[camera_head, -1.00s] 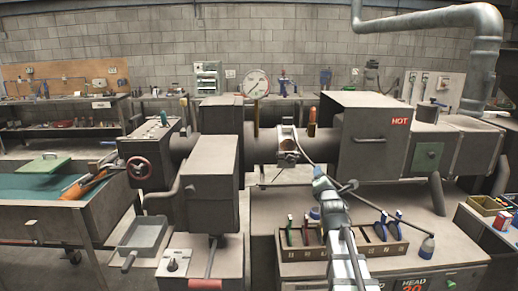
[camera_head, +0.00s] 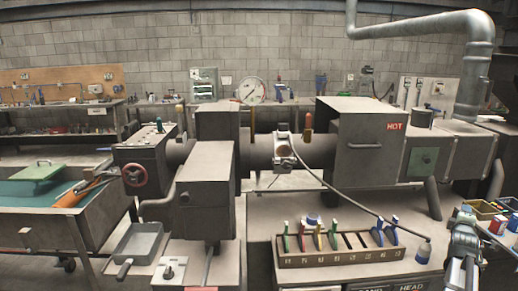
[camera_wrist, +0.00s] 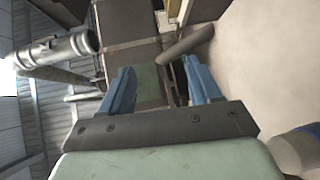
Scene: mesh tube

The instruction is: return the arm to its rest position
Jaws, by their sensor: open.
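My gripper (camera_head: 461,274) is at the lower right of the head view, in front of the bench's right end. In the wrist view its two blue fingers (camera_wrist: 157,92) stand apart with nothing between them. The wrist view looks past the fingers toward the dark machine housing with a green panel, and the grey duct (camera_wrist: 55,50) shows at its left.
A dark machine (camera_head: 372,140) marked HOT spans the bench. A thin dark rod (camera_head: 365,208) slants above the rack. Small bins (camera_head: 484,209) lie at the right.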

